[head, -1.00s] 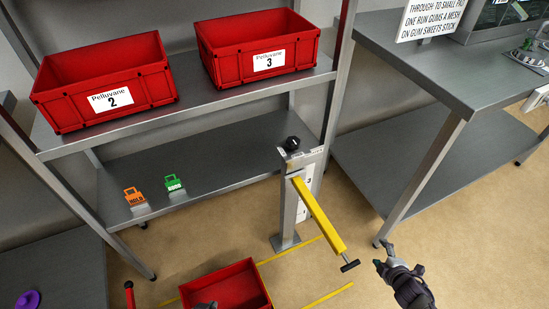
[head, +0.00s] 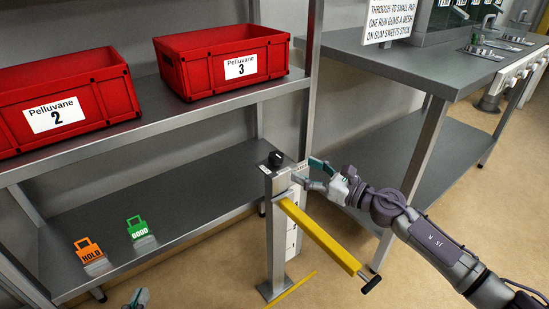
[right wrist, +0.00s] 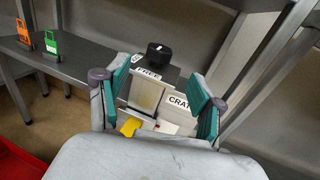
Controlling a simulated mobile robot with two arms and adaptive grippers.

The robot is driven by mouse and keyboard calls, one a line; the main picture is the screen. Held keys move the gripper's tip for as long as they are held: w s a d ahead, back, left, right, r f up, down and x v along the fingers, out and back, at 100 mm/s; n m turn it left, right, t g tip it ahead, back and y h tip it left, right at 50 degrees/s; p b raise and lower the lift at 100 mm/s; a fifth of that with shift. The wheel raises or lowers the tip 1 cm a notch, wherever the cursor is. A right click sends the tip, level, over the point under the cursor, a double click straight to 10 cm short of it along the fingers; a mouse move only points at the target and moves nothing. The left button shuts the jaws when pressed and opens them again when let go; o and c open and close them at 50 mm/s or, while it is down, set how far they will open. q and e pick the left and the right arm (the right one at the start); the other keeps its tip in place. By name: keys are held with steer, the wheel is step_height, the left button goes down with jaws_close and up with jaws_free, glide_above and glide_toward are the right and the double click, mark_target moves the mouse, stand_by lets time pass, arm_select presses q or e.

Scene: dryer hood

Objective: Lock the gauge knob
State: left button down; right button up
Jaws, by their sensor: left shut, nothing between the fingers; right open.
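The black gauge knob (head: 275,158) sits on top of a grey metal post (head: 278,235) with a yellow arm (head: 320,235) sloping down to the right. In the right wrist view the knob (right wrist: 158,52) stands just beyond my fingers, above a label reading "FREE" (right wrist: 148,73). My right gripper (head: 316,175) is open, just right of the post top and apart from the knob. The right wrist view shows its two teal-padded fingers (right wrist: 162,88) spread with the post top between and beyond them. My left gripper (head: 138,298) is shut and empty, at the bottom edge, mostly cut off.
Red crates labelled 2 (head: 60,95) and 3 (head: 222,60) stand on the upper shelf behind. An orange "HOLD" tag (head: 88,250) and a green "GOOD" tag (head: 137,227) stand on the lower shelf. A grey metal table (head: 400,65) is at the right.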

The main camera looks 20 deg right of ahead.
mark_target(282, 159)
steer(key=x, duration=0.9)
steer(key=shift+w+a, duration=0.1)
steer(key=shift+w, duration=0.05)
steer(key=shift+w+a+f, duration=0.1)
steer(key=shift+w+a, duration=0.1)
steer(key=shift+w, duration=0.05)
